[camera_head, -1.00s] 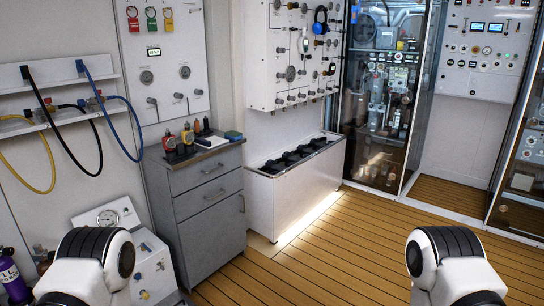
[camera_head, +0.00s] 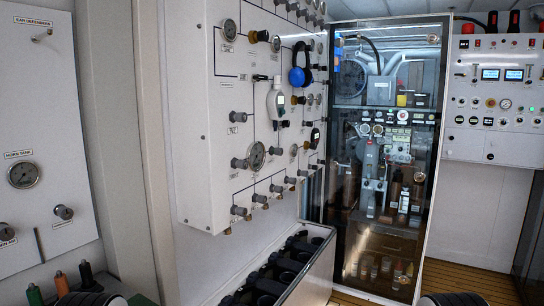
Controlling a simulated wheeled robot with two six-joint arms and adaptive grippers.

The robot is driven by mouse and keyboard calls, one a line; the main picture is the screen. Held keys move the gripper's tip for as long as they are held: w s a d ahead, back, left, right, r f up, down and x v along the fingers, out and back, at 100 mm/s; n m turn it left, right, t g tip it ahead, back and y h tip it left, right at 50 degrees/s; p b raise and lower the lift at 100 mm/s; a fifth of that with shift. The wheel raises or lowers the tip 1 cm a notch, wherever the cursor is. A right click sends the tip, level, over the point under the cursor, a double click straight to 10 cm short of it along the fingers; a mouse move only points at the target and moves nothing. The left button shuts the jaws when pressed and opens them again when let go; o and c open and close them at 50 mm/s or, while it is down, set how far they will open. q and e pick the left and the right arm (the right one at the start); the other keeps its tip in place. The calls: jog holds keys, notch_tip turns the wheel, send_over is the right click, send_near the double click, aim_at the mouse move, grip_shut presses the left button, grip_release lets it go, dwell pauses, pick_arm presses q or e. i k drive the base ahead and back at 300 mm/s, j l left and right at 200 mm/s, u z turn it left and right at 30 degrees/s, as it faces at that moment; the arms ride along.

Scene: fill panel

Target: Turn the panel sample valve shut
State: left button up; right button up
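The white fill panel (camera_head: 193,130) hangs on the wall left of centre, seen at an angle. It carries gauges, such as a large gauge (camera_head: 257,156) low on it and another gauge (camera_head: 229,30) at its top left. Several grey valve knobs stick out, including a knob (camera_head: 238,117) at its left and a lower knob (camera_head: 239,211). A pale handheld device (camera_head: 275,103) and blue-and-black ear defenders (camera_head: 297,76) hang on it. The labels are too small to read, so I cannot tell which knob is the sample valve.
An open-topped white trough (camera_head: 322,262) with dark cylinders stands below the panel. A glass-fronted cabinet (camera_head: 388,160) is beyond it, with a control panel (camera_head: 500,95) at right. A gauge board (camera_head: 45,150) is at left. Some wooden floor (camera_head: 455,278) is clear at right.

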aim_at(277, 151)
jog(key=i+l+u, duration=0.2)
jog(key=u, duration=0.15)
jog(key=i+l+u, duration=0.2)
jog(key=u, duration=0.2)
jog(key=i+l+u, duration=0.2)
jog(key=l+u, duration=0.15)
